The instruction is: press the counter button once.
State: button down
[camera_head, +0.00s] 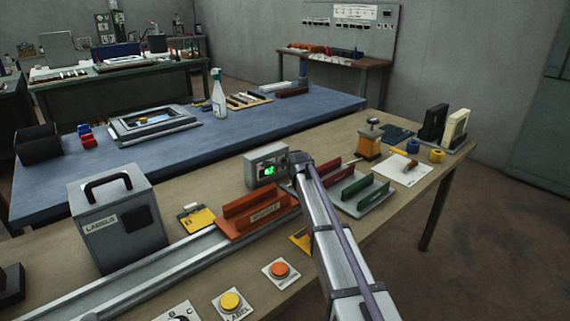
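A grey box with a lit green display (268,170) stands on the wooden bench; it looks like the counter, but I cannot make out a button on it. An orange round button (280,269) on a white plate is near the bench's front edge; its label is too small to read. A yellow round button (231,301) on a plate marked LABEL is to its left. My arm reaches in from the lower right, and my gripper (299,159) is at the right side of the grey box. Its fingers are hidden, and I cannot tell whether it touches the box.
A red tray (254,212) and a green tray (357,195) lie on either side of my arm. A metal rail (150,283) runs along the bench left of the red tray. A grey LABELS box (118,218) stands at the left. A spray bottle (218,96) stands on the blue table behind.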

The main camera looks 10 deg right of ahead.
dwell(0.7)
jog(key=shift+w+a, duration=0.25)
jog(key=shift+w, duration=0.1)
jog(key=shift+w+a, duration=0.2)
jog(key=shift+w, duration=0.2)
dwell(0.6)
jog(key=shift+s, duration=0.1)
jog(key=shift+s+d, duration=0.4)
jog(key=shift+s, duration=0.2)
jog(key=shift+s+d, duration=0.7)
jog(key=shift+s, duration=0.35)
jog(key=shift+s+d, duration=0.7)
jog(key=shift+s, duration=0.35)
